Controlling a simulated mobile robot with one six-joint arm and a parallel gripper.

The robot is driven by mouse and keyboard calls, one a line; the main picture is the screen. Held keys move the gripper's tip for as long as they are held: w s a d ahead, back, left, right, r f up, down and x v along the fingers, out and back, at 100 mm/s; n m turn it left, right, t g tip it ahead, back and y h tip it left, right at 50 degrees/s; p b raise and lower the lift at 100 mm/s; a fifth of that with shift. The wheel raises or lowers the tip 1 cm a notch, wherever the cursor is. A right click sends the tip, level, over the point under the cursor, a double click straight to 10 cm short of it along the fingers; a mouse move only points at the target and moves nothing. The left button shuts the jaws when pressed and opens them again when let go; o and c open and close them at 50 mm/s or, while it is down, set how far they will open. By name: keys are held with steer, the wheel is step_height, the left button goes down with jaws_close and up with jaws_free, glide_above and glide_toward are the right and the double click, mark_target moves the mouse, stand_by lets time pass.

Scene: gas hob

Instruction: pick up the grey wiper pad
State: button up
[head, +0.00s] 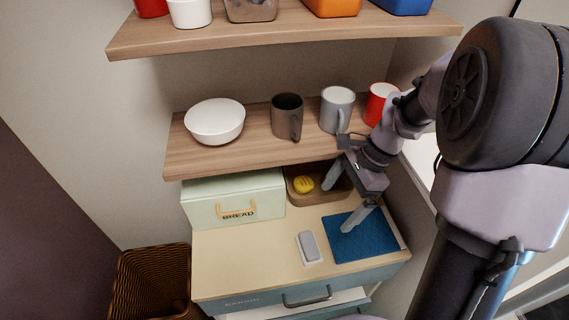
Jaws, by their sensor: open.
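The grey wiper pad (309,245) lies on the pale cabinet top, near its front edge and left of the blue mat (348,244). It seems to rest on a thin white piece that shows around its edges. My gripper (344,199) is open and empty, with its fingers spread wide. It hangs above the back part of the cabinet top, up and to the right of the pad, between the brown tray and the blue mat in the picture. Nothing covers the pad.
A brown tray (302,199) with a yellow item (303,184) stands at the back, beside a green bread box (265,199). A shelf (246,150) above holds a white bowl (215,121) and several mugs. A wicker basket (152,286) stands left. The front-left cabinet top is clear.

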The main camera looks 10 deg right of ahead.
steer(key=b, duration=0.6)
glide_toward(310, 244)
steer(key=x, duration=0.5)
steer(key=shift+d, duration=0.3)
steer(key=b+x, duration=0.1)
steer(key=x, duration=0.1)
steer(key=b+x, duration=0.2)
steer(key=x, duration=0.1)
steer(key=shift+a+f, duration=0.25)
steer(key=shift+a, duration=0.15)
steer(key=shift+r, duration=0.2)
steer(key=shift+c, duration=0.4)
steer(key=c, duration=1.2)
step_height(310, 244, up, 10)
steer(key=p, duration=0.5)
